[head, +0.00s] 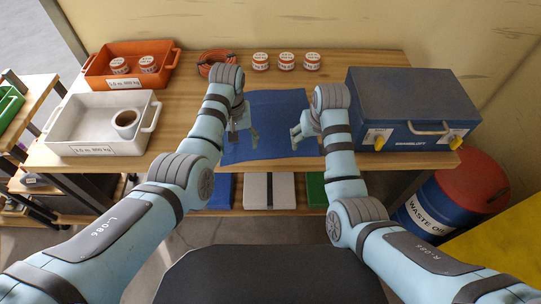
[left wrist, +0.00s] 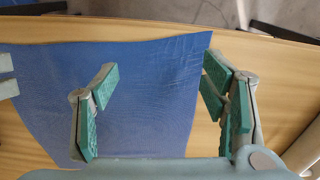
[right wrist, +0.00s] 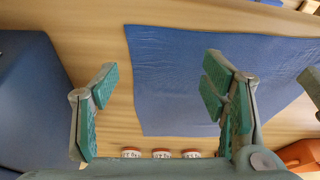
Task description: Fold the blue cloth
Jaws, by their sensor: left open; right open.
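The blue cloth (head: 270,128) lies flat and spread out on the wooden table, in front of the row of small jars. It also fills the middle of the left wrist view (left wrist: 150,90) and of the right wrist view (right wrist: 175,85). My left gripper (head: 243,138) is open and empty above the left part of the cloth; its fingers (left wrist: 160,100) straddle one cloth edge in the left wrist view. My right gripper (head: 300,136) is open and empty over the cloth's right side; its fingers (right wrist: 160,105) show with the cloth edge between them. Contact with the cloth cannot be told.
A blue toolbox (head: 410,100) stands right of the cloth. A white tray (head: 85,143) with a tape roll and an orange tray (head: 100,75) with jars stand left. A waste-oil drum (head: 440,215) stands beside the table.

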